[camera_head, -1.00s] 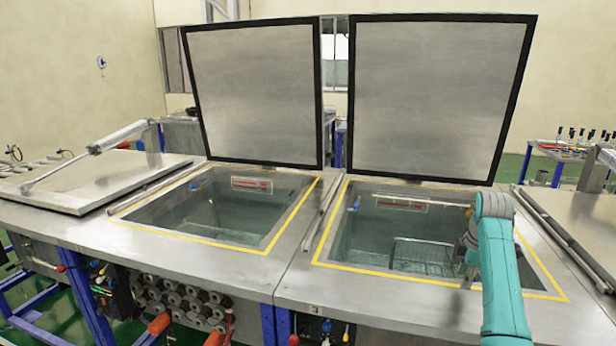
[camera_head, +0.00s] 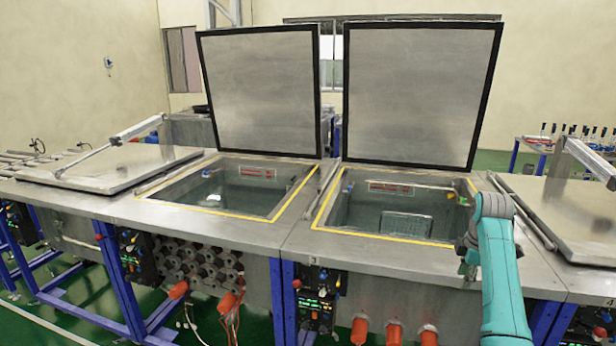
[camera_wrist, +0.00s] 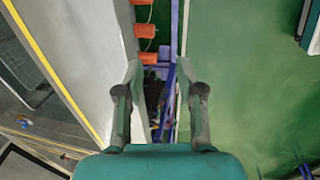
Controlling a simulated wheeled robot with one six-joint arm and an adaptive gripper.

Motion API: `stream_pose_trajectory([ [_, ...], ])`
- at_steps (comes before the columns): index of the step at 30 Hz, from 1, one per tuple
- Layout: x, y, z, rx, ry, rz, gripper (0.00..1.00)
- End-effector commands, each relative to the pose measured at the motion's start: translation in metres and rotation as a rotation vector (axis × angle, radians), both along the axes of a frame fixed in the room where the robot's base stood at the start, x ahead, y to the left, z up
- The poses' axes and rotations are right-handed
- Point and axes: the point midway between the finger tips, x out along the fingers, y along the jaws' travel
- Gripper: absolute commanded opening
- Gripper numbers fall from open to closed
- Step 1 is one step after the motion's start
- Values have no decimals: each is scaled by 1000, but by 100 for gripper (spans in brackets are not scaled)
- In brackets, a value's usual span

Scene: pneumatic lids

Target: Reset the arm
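My gripper (camera_wrist: 162,85) shows in the wrist view with its two fingers spread wide apart and nothing between them. It points down past the front edge of the bench, over an orange cylinder, blue frame and green floor. In the head view my teal arm stands at the right in front of the right tank (camera_head: 385,239), and the fingertips are hidden or too small to tell. The right lid (camera_head: 415,95) and the left lid (camera_head: 262,92) both stand raised. The left tank (camera_head: 225,212) is also open, with liquid inside.
A wire basket (camera_head: 405,223) sits in the right tank. Shut lids lie on the bench at the far left (camera_head: 125,166) and far right (camera_head: 570,215). Orange cylinders (camera_head: 394,331) hang below the bench front.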

Motion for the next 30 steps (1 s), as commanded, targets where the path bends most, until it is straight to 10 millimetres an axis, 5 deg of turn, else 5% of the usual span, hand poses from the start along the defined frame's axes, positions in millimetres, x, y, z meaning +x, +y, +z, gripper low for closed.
stream_pose_trajectory([
  [17,-7,16,-70,3,-61,-71,38],
  [23,-16,30,-119,9,-106,-122,38],
  [30,-48,57,-203,30,-202,-224,38],
])
